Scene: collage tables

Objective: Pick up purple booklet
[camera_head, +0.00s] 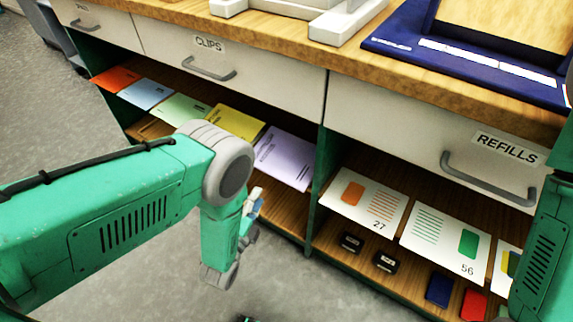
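The purple booklet (285,158) is pale lilac with dark print. It lies on the wooden shelf under the CLIPS drawer, at the right end of a row of booklets beside the green divider. My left arm comes in from the left and bends down in front of the shelf. My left gripper (254,207) is mostly hidden behind my arm; small pale and blue parts show just below and left of the purple booklet, with no booklet visibly held. Whether its fingers are open or shut cannot be made out. My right arm shows at the right edge, without a clear view of its gripper.
Yellow (236,123), green (184,109), blue (145,93) and orange (116,79) booklets lie to the left. The green divider (319,170) stands to the right. Right of it are cards (365,197), black blocks and coloured items. Drawers with handles (209,71) overhang the shelves.

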